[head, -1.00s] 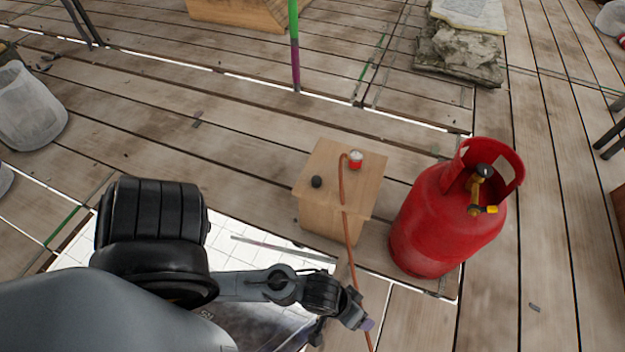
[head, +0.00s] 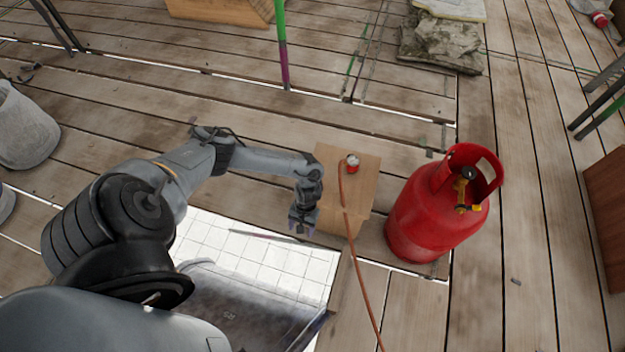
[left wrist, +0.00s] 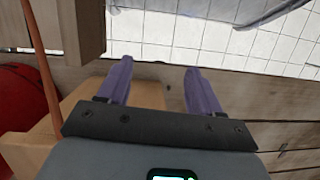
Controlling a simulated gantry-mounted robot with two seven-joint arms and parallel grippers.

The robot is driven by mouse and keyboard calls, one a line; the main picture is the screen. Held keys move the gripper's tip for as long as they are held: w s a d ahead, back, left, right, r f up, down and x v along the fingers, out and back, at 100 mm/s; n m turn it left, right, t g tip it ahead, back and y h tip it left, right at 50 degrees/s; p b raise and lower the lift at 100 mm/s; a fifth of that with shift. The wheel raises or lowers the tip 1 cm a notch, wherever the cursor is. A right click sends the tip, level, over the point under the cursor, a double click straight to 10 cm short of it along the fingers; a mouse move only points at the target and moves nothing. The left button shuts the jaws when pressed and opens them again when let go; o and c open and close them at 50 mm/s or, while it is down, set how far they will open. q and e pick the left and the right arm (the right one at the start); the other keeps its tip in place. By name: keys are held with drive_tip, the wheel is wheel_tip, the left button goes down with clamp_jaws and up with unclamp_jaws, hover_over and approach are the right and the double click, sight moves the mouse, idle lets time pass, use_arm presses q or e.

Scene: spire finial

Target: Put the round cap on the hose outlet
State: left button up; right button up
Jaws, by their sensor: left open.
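A light wooden block (head: 362,190) stands on the plank floor. An orange hose (head: 362,270) runs up onto its top beside a small red fitting with a pale top (head: 353,164); I cannot tell whether this is the hose outlet. The round black cap is not visible now; my left arm covers the part of the block where a small round black thing showed earlier. My left gripper (head: 301,226) points down at the block's left edge. In the left wrist view its purple fingers (left wrist: 158,85) are apart with nothing between them. My right gripper is not in view.
A red gas cylinder (head: 432,215) stands close to the right of the block. A white tiled area (head: 255,262) lies in front and left. A green and purple pole (head: 282,50) stands behind. Plank floor is clear behind the block.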

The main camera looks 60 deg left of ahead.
use_arm(q)
drive_tip(key=w+a+r+t+y+p, duration=0.1)
drive_tip(key=w+a+r+t+p, duration=0.1)
drive_tip(key=w+a+r, duration=0.8)
wheel_tip(320, 180, up, 3)
drive_tip(key=shift+w+a+r+n+y+p, duration=0.2)
drive_tip(key=shift+w+n+y+p, duration=0.1)
drive_tip(key=shift+w, duration=0.8)
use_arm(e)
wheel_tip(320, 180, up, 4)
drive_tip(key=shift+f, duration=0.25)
use_arm(q)
drive_tip(key=shift+f+b, duration=1.85)
drive_tip(key=shift+f, duration=1)
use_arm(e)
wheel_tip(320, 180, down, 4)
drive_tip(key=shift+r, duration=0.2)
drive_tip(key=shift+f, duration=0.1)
